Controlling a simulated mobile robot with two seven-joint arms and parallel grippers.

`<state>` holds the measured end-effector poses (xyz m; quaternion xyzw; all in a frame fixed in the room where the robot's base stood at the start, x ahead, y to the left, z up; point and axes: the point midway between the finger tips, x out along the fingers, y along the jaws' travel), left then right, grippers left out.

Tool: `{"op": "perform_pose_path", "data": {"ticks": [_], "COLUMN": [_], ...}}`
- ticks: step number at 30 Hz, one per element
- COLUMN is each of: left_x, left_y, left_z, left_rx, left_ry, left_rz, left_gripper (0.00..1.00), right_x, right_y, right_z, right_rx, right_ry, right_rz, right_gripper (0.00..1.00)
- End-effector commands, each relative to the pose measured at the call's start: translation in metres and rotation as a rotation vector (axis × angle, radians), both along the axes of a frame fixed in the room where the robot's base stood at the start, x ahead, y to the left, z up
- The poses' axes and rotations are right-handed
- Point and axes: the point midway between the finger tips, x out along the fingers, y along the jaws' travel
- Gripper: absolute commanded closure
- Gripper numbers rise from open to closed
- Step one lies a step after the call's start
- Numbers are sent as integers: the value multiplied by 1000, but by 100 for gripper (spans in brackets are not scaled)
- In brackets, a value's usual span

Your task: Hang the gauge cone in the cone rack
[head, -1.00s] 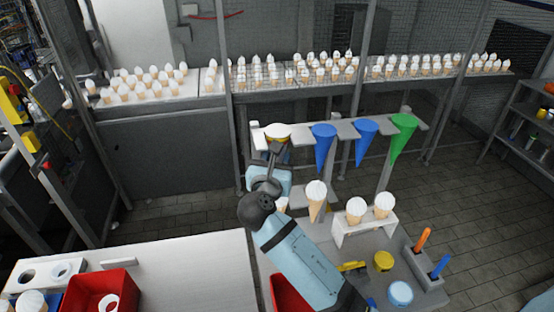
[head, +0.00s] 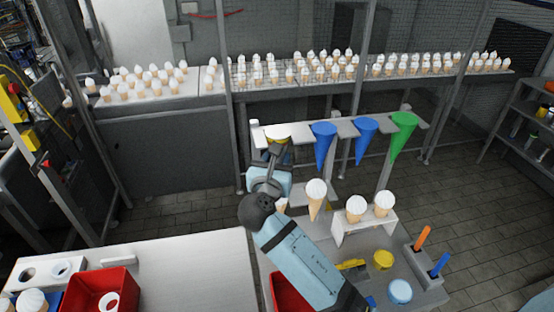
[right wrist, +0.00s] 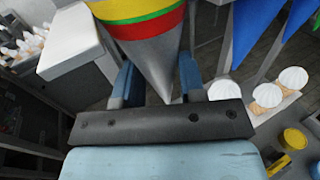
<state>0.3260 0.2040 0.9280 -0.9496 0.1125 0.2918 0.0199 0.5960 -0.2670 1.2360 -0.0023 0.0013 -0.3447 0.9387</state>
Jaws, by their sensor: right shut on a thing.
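The gauge cone (right wrist: 150,40) has green, yellow and red bands and a grey tip in the right wrist view. My right gripper (right wrist: 157,82) is shut on its lower part, a finger on each side. In the head view the gauge cone's wide top (head: 277,130) is at the leftmost place of the grey cone rack (head: 345,129), point down. My right gripper (head: 274,155) is just below it and hides most of the cone. I cannot tell whether the cone rests in the rack or is only held there. My left gripper is not in view.
Two blue cones (head: 323,142) and a green cone (head: 402,132) hang in the rack to the right. Below stand ice cream cones (head: 316,190), a white stand (head: 365,229), and yellow and blue lids (head: 400,291). A red bin (head: 75,293) is at lower left.

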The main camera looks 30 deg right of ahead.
Motion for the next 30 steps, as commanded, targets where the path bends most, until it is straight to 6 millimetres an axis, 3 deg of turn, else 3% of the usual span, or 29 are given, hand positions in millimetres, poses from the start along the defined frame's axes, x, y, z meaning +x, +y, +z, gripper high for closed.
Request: {"op": "perform_pose_path", "data": {"ticks": [17, 18, 21, 22, 28, 30], "left_x": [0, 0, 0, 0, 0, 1], "left_y": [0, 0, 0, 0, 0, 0], "left_z": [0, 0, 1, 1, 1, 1], "left_rx": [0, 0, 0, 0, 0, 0], "left_ry": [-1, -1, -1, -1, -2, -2], "left_rz": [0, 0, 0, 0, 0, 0], "left_gripper": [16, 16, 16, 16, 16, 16], "right_x": [0, 0, 0, 0, 0, 0], "right_y": [0, 0, 0, 0, 0, 0], "right_z": [-3, -3, -3, -3, -3, -3], "right_rx": [-1, -1, -1, -1, -1, -1], "right_ry": [1, 0, 0, 0, 1, 1], "right_rz": [0, 0, 0, 0, 0, 0], "right_gripper": [80, 61, 38, 33, 31, 16]}}
